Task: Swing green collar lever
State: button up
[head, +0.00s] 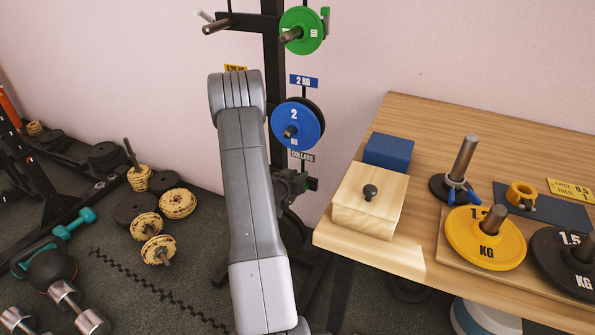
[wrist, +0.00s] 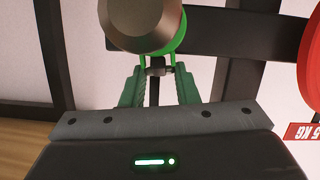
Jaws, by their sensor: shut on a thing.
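The green collar (wrist: 181,38) shows in the wrist view as a green ring around the end of a thick metal peg (wrist: 141,18). Two thin green prongs hang below the ring, with a small dark piece between them. My gripper (wrist: 157,74) is right below the peg, its green fingers closed in on the lever part of the collar. The finger contact is small and partly hidden by the peg and prongs. In the head view my arm hides part of the rack, and I cannot make out the collar there.
A black rack holds a green plate (head: 314,42) and a blue plate (head: 309,117). A red plate (wrist: 311,62) is at the right in the wrist view. The wooden table (head: 440,120) at right carries a lidded box (head: 350,200), a blue block (head: 388,152) and a yellow plate (head: 465,240).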

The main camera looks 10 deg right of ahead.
dwell(0.3)
jog(key=o, duration=0.9)
jog(key=shift+o, duration=0.2)
jog(key=p+v, duration=0.1)
jog(key=v, duration=1.3)
jog(key=shift+w, duration=0.15)
